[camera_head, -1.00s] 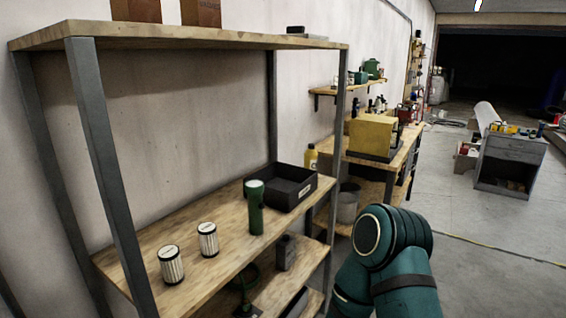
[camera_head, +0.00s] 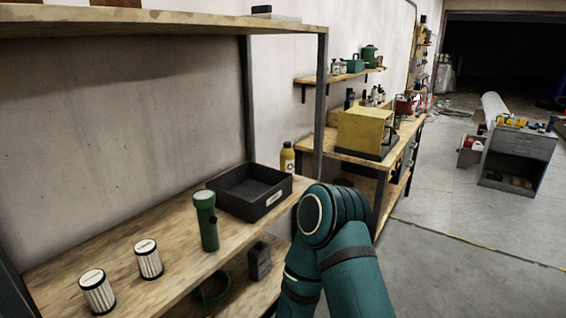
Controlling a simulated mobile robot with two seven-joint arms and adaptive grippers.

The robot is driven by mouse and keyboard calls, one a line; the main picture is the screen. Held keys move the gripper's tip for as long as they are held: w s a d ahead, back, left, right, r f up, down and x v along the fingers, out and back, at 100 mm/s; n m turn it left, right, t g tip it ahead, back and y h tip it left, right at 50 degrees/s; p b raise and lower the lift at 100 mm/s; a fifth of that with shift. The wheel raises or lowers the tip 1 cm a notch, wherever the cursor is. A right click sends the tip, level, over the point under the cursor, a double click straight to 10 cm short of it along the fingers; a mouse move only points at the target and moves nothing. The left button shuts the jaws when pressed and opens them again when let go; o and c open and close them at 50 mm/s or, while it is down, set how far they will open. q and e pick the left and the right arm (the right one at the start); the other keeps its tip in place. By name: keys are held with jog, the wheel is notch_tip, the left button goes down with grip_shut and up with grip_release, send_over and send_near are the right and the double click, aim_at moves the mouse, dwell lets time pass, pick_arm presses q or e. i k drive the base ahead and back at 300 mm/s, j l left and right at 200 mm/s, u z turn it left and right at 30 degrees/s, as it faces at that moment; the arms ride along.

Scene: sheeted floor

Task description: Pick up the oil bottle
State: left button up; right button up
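Small dark bottles (camera_head: 376,96) also stand at the back of the far workbench. A teal arm of mine rises at bottom centre, right of the near shelf. Neither gripper is in view.
The near wooden shelf (camera_head: 180,262) holds a black tray (camera_head: 283,197), a green flashlight (camera_head: 207,222) and two white ribbed cylinders (camera_head: 149,259). A workbench (camera_head: 365,158) carries a yellow box (camera_head: 365,132).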

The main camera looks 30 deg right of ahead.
aim_at(287, 156)
jog(key=i+l+u, duration=0.1)
jog(key=l, duration=0.85)
jog(key=i+l+u, duration=0.1)
jog(key=l, duration=0.9)
jog(key=i+l+u, duration=0.15)
jog(key=l, duration=0.8)
